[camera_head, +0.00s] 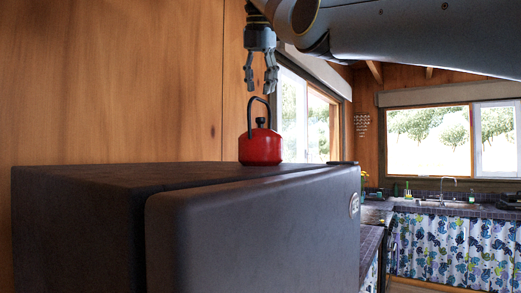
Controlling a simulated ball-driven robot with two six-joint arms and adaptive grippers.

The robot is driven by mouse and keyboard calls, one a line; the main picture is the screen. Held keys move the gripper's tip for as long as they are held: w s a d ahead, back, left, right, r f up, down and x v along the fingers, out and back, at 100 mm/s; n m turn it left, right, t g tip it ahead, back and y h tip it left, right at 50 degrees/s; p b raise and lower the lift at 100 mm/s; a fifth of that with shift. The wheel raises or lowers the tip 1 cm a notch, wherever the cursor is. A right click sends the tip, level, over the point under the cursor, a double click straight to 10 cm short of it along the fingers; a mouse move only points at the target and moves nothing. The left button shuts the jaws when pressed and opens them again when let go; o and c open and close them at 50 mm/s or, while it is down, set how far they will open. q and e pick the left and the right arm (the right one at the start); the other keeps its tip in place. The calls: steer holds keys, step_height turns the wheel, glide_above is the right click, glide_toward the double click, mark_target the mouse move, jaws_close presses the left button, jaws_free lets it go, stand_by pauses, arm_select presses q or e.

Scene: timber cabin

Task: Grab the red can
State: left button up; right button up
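The red can (260,147) looks like a small red kettle with a black knob and a tall black loop handle. It stands upright on top of a dark fridge-like cabinet (80,205), near the back wall. My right gripper (259,88) points down directly above it in the picture, with its arm coming in from the upper right. Its two fingers are apart and nothing is between them. The fingertips appear just above the top of the handle; whether they touch it I cannot tell. My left gripper is not in view.
The cabinet's rounded door (250,235) fills the lower front. A timber wall (110,80) stands behind and left, with a window (305,115) beside it. A counter with a sink (437,204) and patterned curtains (450,245) is far right. The left part of the cabinet top is clear.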

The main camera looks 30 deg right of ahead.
mark_target(260, 100)
steer(key=p+x, duration=0.1)
steer(key=x, duration=0.3)
steer(key=shift+w, duration=0.15)
steer(key=shift+w+d+f, duration=0.1)
steer(key=shift+d+f, duration=0.1)
steer(key=shift+f, duration=0.05)
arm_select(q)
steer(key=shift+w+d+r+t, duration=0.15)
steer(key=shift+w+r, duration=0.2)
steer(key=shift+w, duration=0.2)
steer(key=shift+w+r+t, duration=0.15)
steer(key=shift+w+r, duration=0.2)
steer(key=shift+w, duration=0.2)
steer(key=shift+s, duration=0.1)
arm_select(e)
steer(key=shift+a, duration=0.1)
steer(key=shift+c, duration=0.4)
steer(key=shift+c, duration=1)
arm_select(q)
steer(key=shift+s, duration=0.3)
arm_select(e)
jaws_close()
steer(key=shift+r, duration=0.1)
